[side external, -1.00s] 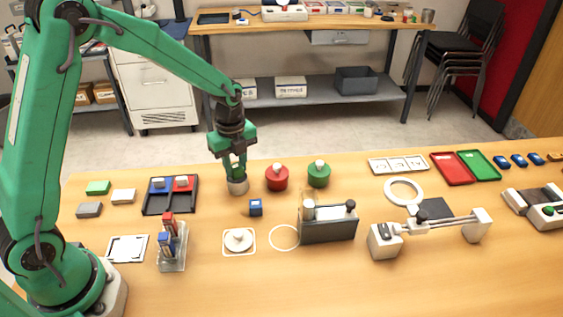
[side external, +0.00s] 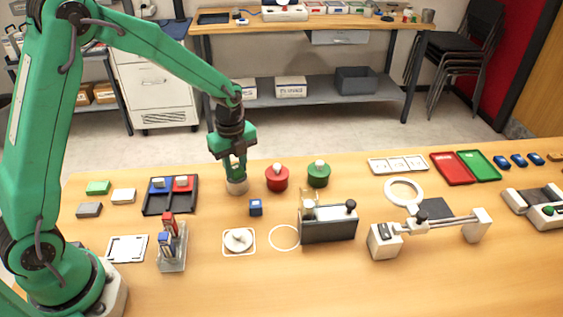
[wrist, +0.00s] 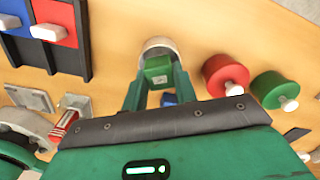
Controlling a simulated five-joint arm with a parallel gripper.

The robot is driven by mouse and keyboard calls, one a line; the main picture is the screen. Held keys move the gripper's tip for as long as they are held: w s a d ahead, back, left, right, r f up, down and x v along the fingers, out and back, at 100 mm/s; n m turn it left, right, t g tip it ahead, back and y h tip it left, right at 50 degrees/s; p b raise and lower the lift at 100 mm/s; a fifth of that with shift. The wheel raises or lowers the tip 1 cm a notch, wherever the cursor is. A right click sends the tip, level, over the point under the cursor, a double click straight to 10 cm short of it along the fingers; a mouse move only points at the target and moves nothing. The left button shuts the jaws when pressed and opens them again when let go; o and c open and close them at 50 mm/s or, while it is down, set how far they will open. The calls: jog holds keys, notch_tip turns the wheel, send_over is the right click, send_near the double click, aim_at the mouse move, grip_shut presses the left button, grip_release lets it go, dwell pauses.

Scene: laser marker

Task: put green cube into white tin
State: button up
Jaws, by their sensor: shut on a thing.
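The green cube (wrist: 157,70) is between the two fingers of my gripper (wrist: 160,82) in the wrist view. My gripper, also in the side view (side external: 236,173), points down and is shut on the cube. The white tin (side external: 237,187) stands on the table directly beneath the fingers. Its pale rim (wrist: 158,43) shows around the far side of the cube in the wrist view. The cube is at the tin's mouth; I cannot tell how far inside it is. The fingers hide part of the tin's opening.
A red pot (side external: 277,179) and a green pot (side external: 318,175) stand just right of the tin. A blue cube (side external: 256,208) lies in front. A black tray (side external: 170,197) with blue and red compartments is to the left. A grey device (side external: 328,227) stands front right.

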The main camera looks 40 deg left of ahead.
jog(key=shift+f, duration=0.45)
dwell(1.0)
jog(key=o, duration=1)
jog(key=shift+r, duration=3.85)
